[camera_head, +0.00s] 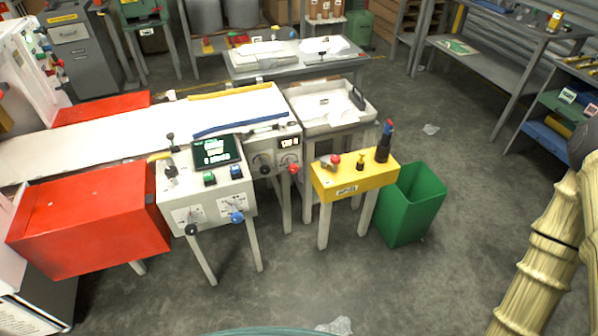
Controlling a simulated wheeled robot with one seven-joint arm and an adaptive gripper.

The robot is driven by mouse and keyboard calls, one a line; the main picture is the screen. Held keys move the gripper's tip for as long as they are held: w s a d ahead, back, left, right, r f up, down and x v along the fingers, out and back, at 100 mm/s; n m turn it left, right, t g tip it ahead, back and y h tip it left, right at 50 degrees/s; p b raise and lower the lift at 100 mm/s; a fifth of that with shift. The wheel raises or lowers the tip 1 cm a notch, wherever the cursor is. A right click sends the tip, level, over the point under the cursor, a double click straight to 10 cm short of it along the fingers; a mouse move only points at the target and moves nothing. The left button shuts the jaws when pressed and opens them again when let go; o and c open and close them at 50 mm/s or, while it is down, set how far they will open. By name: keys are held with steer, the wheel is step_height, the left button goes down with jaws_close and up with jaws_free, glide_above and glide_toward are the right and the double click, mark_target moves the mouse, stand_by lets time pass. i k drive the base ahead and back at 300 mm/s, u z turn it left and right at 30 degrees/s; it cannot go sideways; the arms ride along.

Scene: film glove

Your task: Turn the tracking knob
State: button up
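A white control box (205,193) stands on legs left of centre. Its front carries a black knob (191,229) and a blue knob (237,217), each by a dial plate. Its top has a green button (209,179), a blue button (236,172) and a dark lit screen (215,151). A second panel (275,152) behind it to the right has a black knob (265,169) and a red knob (293,169). The labels are too small to read, so I cannot tell which is the tracking knob. My arm shows at the right edge, apart from the knobs; my gripper is out of view.
A red box (95,225) stands left of the control box. A yellow stand (355,178) with small tools and a green bin (410,205) stand to its right. Clear plastic scrap (336,326) lies on the floor. The floor before the panels is mostly free.

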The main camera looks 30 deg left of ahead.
mark_target(264, 169)
steer(key=k, duration=0.6)
steer(key=u, duration=1)
steer(key=i, duration=0.5)
steer(key=z, duration=0.05)
